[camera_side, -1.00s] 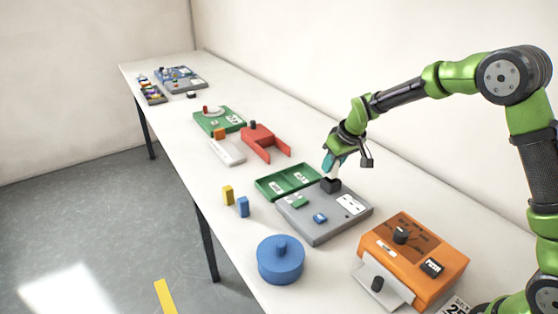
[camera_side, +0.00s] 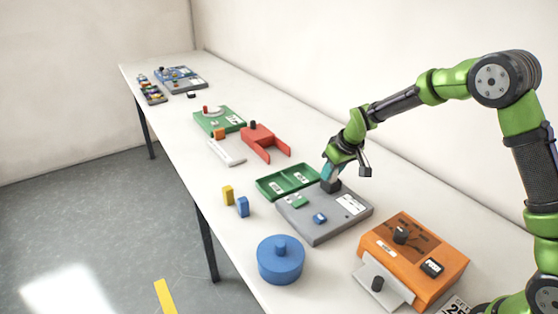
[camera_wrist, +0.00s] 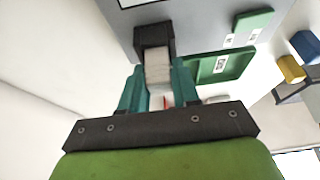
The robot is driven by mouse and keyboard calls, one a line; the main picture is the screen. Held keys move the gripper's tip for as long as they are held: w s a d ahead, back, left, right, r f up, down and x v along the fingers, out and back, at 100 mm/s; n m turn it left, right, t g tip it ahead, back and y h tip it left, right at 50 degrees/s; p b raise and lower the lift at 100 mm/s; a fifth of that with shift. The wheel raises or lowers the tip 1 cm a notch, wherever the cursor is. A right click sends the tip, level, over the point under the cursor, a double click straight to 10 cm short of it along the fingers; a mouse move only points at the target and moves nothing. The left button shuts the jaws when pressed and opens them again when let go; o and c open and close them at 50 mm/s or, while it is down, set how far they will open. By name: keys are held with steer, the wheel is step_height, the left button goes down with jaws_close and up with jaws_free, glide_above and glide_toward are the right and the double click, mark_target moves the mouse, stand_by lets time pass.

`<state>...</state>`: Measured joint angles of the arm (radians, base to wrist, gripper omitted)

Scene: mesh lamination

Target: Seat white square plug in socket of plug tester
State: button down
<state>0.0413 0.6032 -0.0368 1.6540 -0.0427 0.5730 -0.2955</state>
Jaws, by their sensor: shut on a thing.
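The grey plug tester (camera_side: 320,227) lies on the table, with a black block-shaped socket (camera_side: 331,185) at its far corner. My gripper (camera_side: 328,173) is directly above the socket, its teal fingers pointing down. In the wrist view my gripper (camera_wrist: 158,90) is shut on the white square plug (camera_wrist: 158,68). The plug's far end meets the opening of the black socket (camera_wrist: 153,38); how deep it sits inside is hidden. In the side view the plug is hidden by the fingers and socket.
A green tray (camera_side: 288,182) adjoins the tester. A red fork-shaped part (camera_side: 264,142), yellow block (camera_side: 228,195), blue block (camera_side: 242,207), blue round container (camera_side: 281,262) and orange machine (camera_side: 412,258) stand around. The table between the blocks and blue container is clear.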

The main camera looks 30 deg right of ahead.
stand_by(0.3)
steer(key=shift+r, duration=1)
steer(key=shift+f, duration=1.05)
stand_by(0.7)
steer(key=c, duration=0.8)
jaws_free()
steer(key=shift+o, duration=0.2)
steer(key=v, duration=1.6)
steer(key=shift+r, duration=0.4)
steer(key=shift+s, duration=0.1)
